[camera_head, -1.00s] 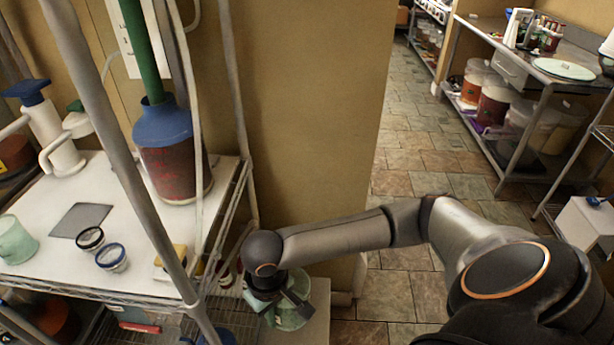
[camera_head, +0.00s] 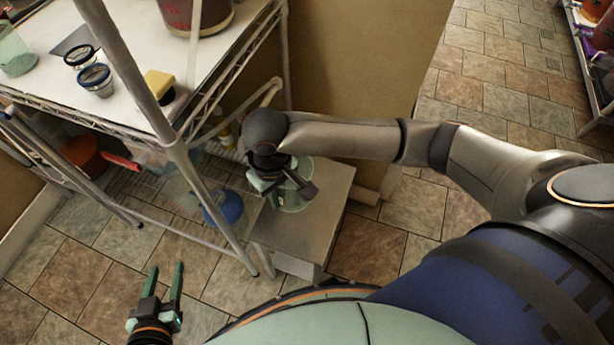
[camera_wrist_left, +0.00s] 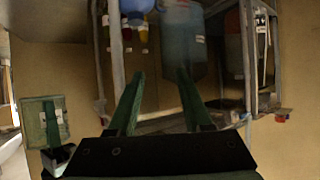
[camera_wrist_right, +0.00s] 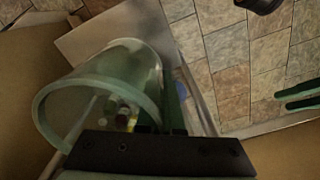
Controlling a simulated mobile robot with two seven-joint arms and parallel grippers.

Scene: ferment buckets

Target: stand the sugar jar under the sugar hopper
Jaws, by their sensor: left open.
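A clear greenish glass jar (camera_head: 292,196) is at the small grey stand (camera_head: 325,205) beside the wire rack. My right gripper (camera_head: 290,188) is at this jar, its dark jaw parts across the rim. In the right wrist view the jar (camera_wrist_right: 100,95) fills the left, open mouth towards the camera, with a green finger against its right side. The other finger is hidden, so I cannot tell how tightly it holds. Another greenish jar (camera_head: 14,52) stands on the rack's white top. No label is readable, and I cannot pick out the sugar hopper. My left gripper (camera_head: 165,280) is open and empty above the floor.
The wire rack's upright post (camera_head: 165,130) stands left of the right gripper. A blue round object (camera_head: 222,208) is under the rack. The tiled floor at lower left is clear.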

